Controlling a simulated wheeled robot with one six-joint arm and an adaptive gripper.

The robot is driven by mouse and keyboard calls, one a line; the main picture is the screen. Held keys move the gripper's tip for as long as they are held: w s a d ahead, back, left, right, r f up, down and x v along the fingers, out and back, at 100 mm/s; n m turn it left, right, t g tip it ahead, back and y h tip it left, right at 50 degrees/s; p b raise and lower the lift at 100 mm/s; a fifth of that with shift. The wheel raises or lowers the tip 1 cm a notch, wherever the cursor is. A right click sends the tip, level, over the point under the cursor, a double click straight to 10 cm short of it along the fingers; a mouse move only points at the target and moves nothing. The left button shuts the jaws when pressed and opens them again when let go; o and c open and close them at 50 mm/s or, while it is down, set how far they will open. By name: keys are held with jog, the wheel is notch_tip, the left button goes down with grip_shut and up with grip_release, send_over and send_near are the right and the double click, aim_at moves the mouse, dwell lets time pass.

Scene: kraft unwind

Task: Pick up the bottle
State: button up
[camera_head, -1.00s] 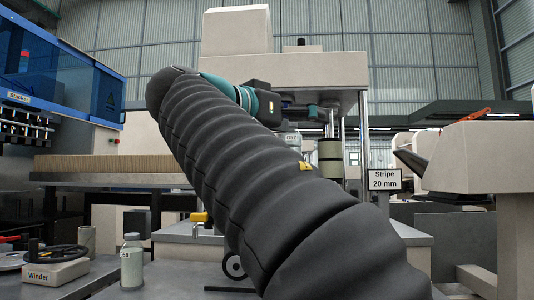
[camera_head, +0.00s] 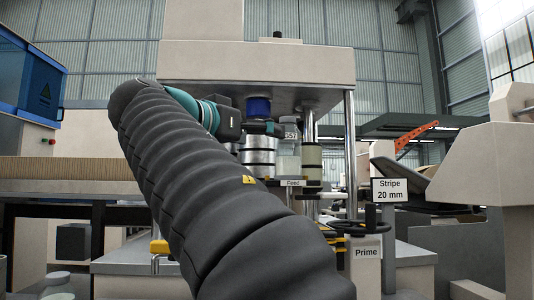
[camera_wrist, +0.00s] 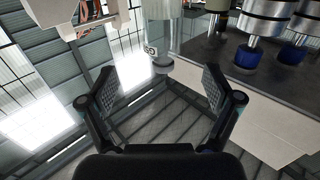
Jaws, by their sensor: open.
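A pale bottle (camera_head: 289,158) with a dark cap and a label reading about G57 stands on the machine's feed shelf in the head view. It also shows upside down in the wrist view (camera_wrist: 159,30), past my fingertips and roughly midway between them. My gripper (camera_wrist: 158,82) is open and empty, its two black fingers spread wide. In the head view my gripper (camera_head: 264,127) is seen from the side, just left of the bottle's upper part, partly hidden by my arm. A second pale bottle (camera_head: 58,284) is cut off at the bottom left.
Metal cylinders (camera_head: 259,152) stand left of the bottle, close to my gripper. A chrome post (camera_head: 349,155) and a greenish roller (camera_head: 311,155) stand right of it. The machine's beige head (camera_head: 255,62) hangs above.

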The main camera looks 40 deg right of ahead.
aim_at(288, 142)
jog(key=x, duration=0.5)
jog(key=shift+d, duration=0.15)
jog(key=shift+w+p+x, duration=0.2)
jog(key=shift+p+x, duration=0.6)
jog(key=shift+x, duration=1.75)
jog(key=shift+f, duration=0.1)
jog(key=c, duration=1.7)
jog(key=shift+o, duration=0.2)
